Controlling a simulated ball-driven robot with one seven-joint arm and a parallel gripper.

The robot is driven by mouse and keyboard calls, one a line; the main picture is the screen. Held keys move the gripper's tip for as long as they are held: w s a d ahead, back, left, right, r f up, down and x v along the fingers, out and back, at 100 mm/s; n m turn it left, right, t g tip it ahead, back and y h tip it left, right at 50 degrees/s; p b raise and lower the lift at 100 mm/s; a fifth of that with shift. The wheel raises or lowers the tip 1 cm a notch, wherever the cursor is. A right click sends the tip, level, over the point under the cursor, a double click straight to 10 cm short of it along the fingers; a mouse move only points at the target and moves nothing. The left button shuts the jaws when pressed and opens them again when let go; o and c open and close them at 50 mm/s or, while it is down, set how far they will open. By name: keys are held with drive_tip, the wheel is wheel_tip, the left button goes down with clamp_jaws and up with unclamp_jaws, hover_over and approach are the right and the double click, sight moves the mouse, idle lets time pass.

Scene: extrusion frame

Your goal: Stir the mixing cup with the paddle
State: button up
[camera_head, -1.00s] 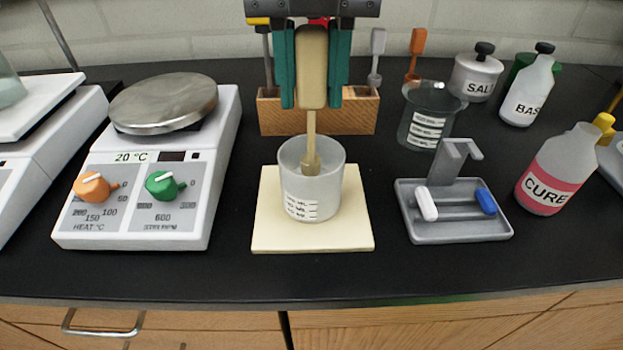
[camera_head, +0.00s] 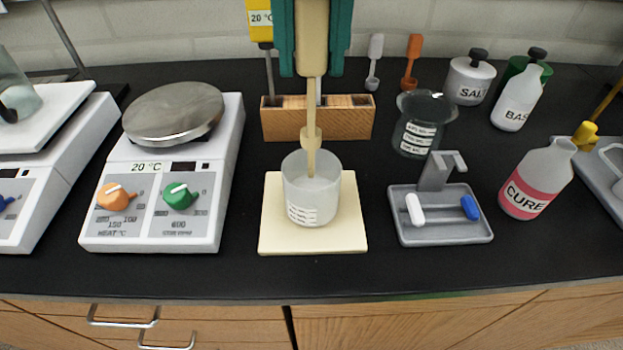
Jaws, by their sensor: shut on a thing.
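The tan paddle (camera_head: 312,40) is upright, its thick handle held between the teal fingers of my gripper (camera_head: 313,66), which is shut on it. Its thin shaft points down to the mixing cup (camera_head: 313,207), a translucent white cup with dark markings. The collar on the shaft shows just above the cup's far rim. The lower tip appears inside the cup's mouth; I cannot tell how deep it reaches. The cup stands upright on a cream square pad (camera_head: 345,240).
A wooden rack (camera_head: 335,124) stands behind the cup. A hotplate (camera_head: 165,195) is at left. At right are a grey tray (camera_head: 445,236), a glass beaker (camera_head: 415,138) and a CURE bottle (camera_head: 535,180). The black bench is clear in front of the pad.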

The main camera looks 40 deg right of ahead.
sight(310, 76)
drive_tip(key=shift+r+p, duration=1.6)
drive_tip(key=shift+r, duration=1)
drive_tip(key=shift+f, duration=0.15)
wheel_tip(310, 76, down, 8)
drive_tip(key=b, duration=0.6)
drive_tip(key=shift+a+f+b, duration=0.1)
drive_tip(key=shift+f+b, duration=0.05)
drive_tip(key=shift+b, duration=0.25)
